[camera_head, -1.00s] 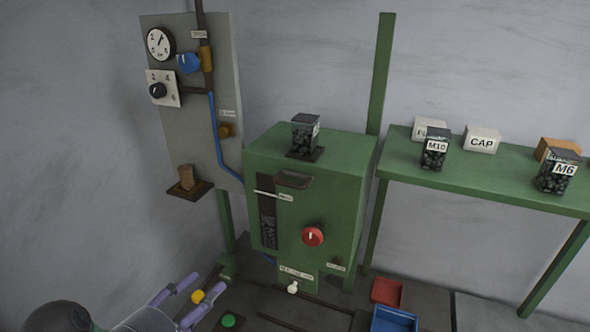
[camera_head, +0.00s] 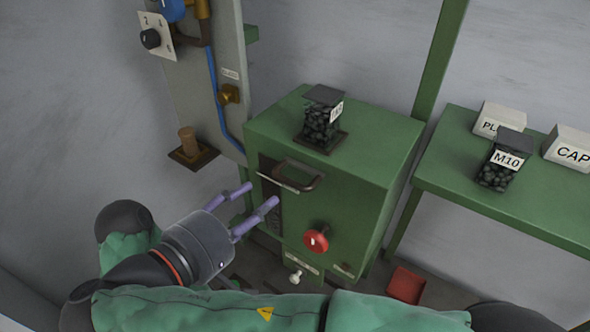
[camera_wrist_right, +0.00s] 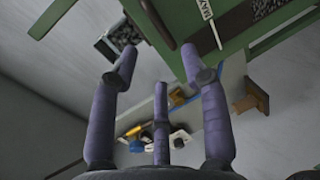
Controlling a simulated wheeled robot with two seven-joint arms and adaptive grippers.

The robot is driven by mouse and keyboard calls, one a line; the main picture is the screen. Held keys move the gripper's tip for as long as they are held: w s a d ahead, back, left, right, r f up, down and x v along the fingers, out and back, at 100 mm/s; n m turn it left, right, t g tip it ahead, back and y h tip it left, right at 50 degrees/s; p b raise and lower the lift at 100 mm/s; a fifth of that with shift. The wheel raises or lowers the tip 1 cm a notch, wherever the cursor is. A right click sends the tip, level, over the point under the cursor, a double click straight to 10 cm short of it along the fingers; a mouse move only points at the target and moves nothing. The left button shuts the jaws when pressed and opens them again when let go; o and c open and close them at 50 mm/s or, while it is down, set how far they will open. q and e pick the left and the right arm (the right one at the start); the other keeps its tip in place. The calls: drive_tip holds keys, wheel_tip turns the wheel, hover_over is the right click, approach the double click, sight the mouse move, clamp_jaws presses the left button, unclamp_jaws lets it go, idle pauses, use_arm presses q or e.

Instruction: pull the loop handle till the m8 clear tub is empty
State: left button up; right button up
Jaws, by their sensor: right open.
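The clear tub (camera_head: 320,120), full of dark pieces, stands upright on top of the green machine; its label is turned side-on and hard to read. The dark loop handle (camera_head: 298,180) sits at the upper front edge of the machine, below the tub. My right gripper (camera_head: 260,195) is open and empty, in front of the machine's front face, left of and slightly below the handle. In the right wrist view its purple fingers (camera_wrist_right: 160,52) are spread with nothing between them. My left gripper is not in view.
The green machine (camera_head: 345,215) has a red knob (camera_head: 316,241) and a white knob (camera_head: 296,277) on its front. A grey panel (camera_head: 228,75) stands behind at left. A green shelf (camera_head: 455,180) at right holds an M10 tub (camera_head: 503,165) and boxes. A red bin (camera_head: 406,285) is below.

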sight(287, 181)
drive_tip(key=p+x, duration=0.2)
drive_tip(key=x, duration=0.7)
drive_tip(key=shift+w+d, duration=0.15)
drive_tip(key=shift+w+d+f, duration=0.15)
drive_tip(key=shift+w+d, duration=0.15)
drive_tip(key=shift+w, duration=0.15)
drive_tip(key=shift+s, duration=0.1)
drive_tip(key=shift+a, duration=0.1)
clamp_jaws()
